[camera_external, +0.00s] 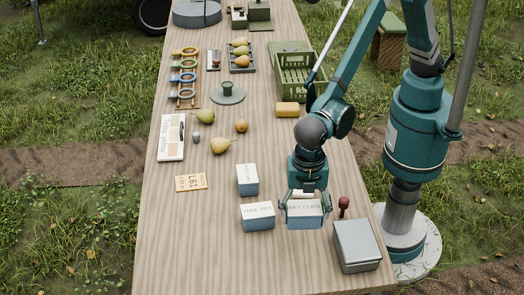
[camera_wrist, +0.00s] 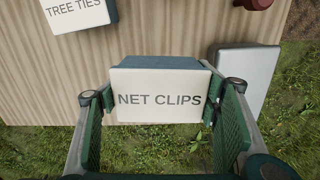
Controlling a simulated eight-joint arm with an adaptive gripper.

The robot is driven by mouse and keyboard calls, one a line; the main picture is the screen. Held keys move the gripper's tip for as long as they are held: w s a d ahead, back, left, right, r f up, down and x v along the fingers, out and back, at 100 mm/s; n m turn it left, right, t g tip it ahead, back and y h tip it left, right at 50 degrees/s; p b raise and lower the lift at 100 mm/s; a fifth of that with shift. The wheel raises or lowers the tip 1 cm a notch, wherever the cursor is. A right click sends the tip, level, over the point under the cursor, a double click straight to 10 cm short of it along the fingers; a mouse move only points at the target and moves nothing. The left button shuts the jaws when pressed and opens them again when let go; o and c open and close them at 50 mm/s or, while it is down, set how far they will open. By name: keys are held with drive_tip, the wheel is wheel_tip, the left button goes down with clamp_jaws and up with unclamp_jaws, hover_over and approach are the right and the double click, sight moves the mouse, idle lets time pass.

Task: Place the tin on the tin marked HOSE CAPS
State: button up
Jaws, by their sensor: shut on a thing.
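My gripper (camera_external: 305,205) is shut on a blue tin with a white lid marked NET CLIPS (camera_external: 305,221). In the wrist view the same tin (camera_wrist: 160,98) sits between the two green finger pads (camera_wrist: 160,105), its lettering facing the camera. I cannot tell whether it is clear of the table. A similar tin marked TREE TIES (camera_external: 257,222) stands just left of it, also partly in the wrist view (camera_wrist: 80,12). Another blue and white tin (camera_external: 248,187) stands behind TREE TIES; its lettering cannot be read. No lid legibly reads HOSE CAPS.
A grey lidded box (camera_external: 357,247) and a dark red stamp (camera_external: 343,207) stand close on the right. A yellow card (camera_external: 191,182), pears (camera_external: 222,145) and a notepad (camera_external: 171,138) lie further left. A green crate (camera_external: 297,78) is behind. The front left table is clear.

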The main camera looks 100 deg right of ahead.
drive_tip(key=w+d+r+p, duration=0.1)
drive_tip(key=w+d+r, duration=0.1)
drive_tip(key=w+d, duration=0.3)
drive_tip(key=w+d+r+p, duration=0.2)
drive_tip(key=w+d, duration=0.3)
drive_tip(key=d, duration=0.9)
drive_tip(key=w+d+r+p, duration=0.2)
drive_tip(key=w+d, duration=0.2)
drive_tip(key=d, duration=0.5)
drive_tip(key=shift+w+d+r+n, duration=0.3)
drive_tip(key=shift+w+d+n, duration=0.05)
drive_tip(key=shift+w+n, duration=0.05)
drive_tip(key=shift+f, duration=0.1)
hover_over(247, 173)
drive_tip(key=shift+f, duration=3.05)
drive_tip(key=shift+f, duration=0.1)
drive_tip(key=shift+f, duration=1.8)
drive_tip(key=shift+f+b, duration=0.1)
drive_tip(key=shift+b, duration=0.2)
